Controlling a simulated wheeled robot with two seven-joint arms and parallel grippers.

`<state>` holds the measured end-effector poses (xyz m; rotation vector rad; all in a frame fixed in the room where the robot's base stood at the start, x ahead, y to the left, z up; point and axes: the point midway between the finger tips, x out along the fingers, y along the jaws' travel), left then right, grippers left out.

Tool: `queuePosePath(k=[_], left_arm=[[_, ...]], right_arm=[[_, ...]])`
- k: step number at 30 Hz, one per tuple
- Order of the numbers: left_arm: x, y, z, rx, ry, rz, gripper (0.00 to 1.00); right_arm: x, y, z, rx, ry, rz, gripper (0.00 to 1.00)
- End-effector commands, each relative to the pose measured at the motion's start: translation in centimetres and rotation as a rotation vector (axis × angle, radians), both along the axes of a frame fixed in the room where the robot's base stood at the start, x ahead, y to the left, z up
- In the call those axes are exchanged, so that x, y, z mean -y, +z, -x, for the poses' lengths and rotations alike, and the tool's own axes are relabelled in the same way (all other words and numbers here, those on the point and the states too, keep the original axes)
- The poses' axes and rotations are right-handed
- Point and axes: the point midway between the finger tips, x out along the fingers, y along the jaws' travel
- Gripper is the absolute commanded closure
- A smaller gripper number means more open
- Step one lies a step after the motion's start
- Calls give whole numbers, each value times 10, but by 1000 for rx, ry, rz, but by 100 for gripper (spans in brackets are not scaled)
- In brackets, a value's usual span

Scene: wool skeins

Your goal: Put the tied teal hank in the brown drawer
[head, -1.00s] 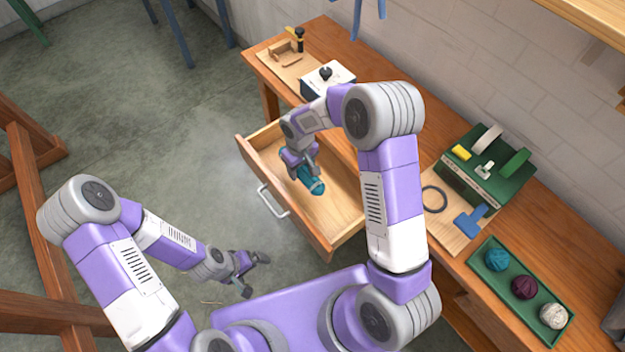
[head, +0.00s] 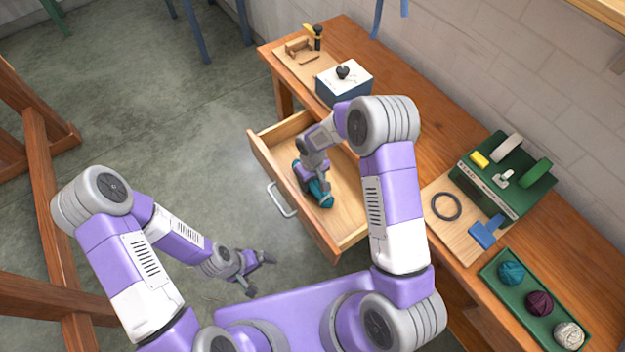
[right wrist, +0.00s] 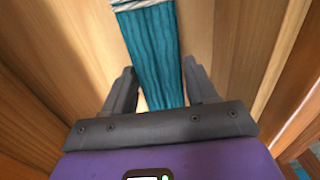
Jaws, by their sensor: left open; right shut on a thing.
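The teal hank (head: 326,201) is inside the open brown drawer (head: 346,212), partly hidden by my right gripper (head: 314,190). The right gripper reaches down into the drawer and is shut on the hank. In the right wrist view the hank (right wrist: 152,55) runs between the two fingers, with a pale tie (right wrist: 130,5) around it near the top edge. Drawer wood shows around it; I cannot tell whether the hank touches the drawer floor. My left gripper (head: 260,275) is open and empty over the floor, left of the drawer.
The drawer's handle (head: 281,199) faces left. The grey floor left of the drawer is clear.

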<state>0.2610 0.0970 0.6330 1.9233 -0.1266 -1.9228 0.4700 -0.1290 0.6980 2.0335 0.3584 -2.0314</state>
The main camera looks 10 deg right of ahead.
Motion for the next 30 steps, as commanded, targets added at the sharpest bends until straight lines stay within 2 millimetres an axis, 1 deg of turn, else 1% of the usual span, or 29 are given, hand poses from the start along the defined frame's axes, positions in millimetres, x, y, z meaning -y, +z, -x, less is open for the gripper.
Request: queuePosePath(k=[7, 11, 12, 16, 26, 30], left_arm=[[0, -8, 0, 0, 0, 0, 0], [0, -8, 0, 0, 0, 0, 0], [0, -8, 0, 0, 0, 0, 0], [0, -8, 0, 0, 0, 0, 0], [0, -6, 0, 0, 0, 0, 0], [0, 4, 0, 0, 0, 0, 0]], right_arm=[[0, -9, 0, 0, 0, 0, 73], [0, -9, 0, 0, 0, 0, 73], [0, -9, 0, 0, 0, 0, 38], [0, -9, 0, 0, 0, 0, 18], [0, -7, 0, 0, 0, 0, 17], [0, 4, 0, 0, 0, 0, 17]])
